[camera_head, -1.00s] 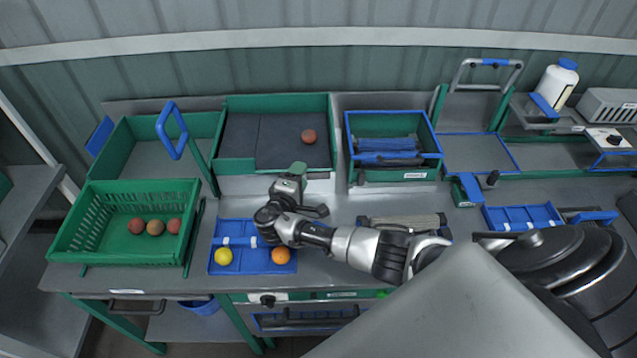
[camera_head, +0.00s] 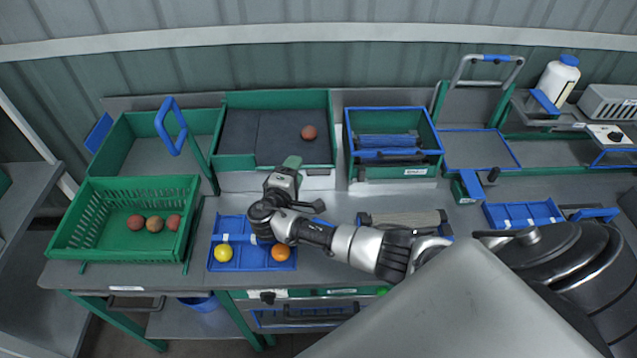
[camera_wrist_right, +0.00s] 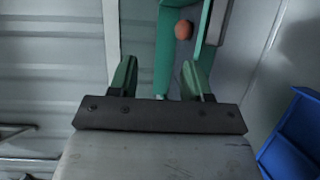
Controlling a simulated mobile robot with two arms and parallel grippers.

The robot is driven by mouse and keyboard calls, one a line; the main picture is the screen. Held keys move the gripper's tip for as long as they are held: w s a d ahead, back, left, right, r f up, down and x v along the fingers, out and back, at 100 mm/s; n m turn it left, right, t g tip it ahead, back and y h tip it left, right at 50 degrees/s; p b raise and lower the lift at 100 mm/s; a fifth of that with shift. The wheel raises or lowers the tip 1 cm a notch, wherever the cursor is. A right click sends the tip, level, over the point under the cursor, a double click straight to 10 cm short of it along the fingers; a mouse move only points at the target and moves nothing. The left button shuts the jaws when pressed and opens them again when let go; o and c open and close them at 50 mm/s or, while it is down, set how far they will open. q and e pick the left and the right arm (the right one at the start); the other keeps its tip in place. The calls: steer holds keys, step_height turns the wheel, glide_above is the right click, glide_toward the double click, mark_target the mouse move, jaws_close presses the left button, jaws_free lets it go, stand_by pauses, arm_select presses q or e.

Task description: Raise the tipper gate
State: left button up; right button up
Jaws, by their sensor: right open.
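No part is clearly marked as the tipper gate. A blue loop handle (camera_head: 171,126) stands upright on a green post at the right side of the left green tray (camera_head: 205,124). A green-walled tray with a dark floor (camera_head: 285,160) is beside it and holds one reddish tomato (camera_head: 309,132). My right gripper (camera_head: 291,163) is open at the low front wall of the dark-floored tray; contact cannot be told. My left gripper is not in view.
A green slatted crate (camera_head: 110,240) with several tomatoes stands at left. A blue tray (camera_head: 252,262) with a yellow and an orange fruit lies under my forearm. A blue-rimmed green box (camera_head: 412,172) is right of the gripper. A grey-handled frame (camera_head: 487,62) stands farther right.

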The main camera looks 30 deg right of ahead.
steer(key=b+v, duration=0.3)
steer(key=v, duration=0.7)
steer(key=shift+s+a+b, duration=0.25)
steer(key=shift+a+b, duration=0.05)
steer(key=shift+b, duration=0.05)
steer(key=shift+w, duration=0.1)
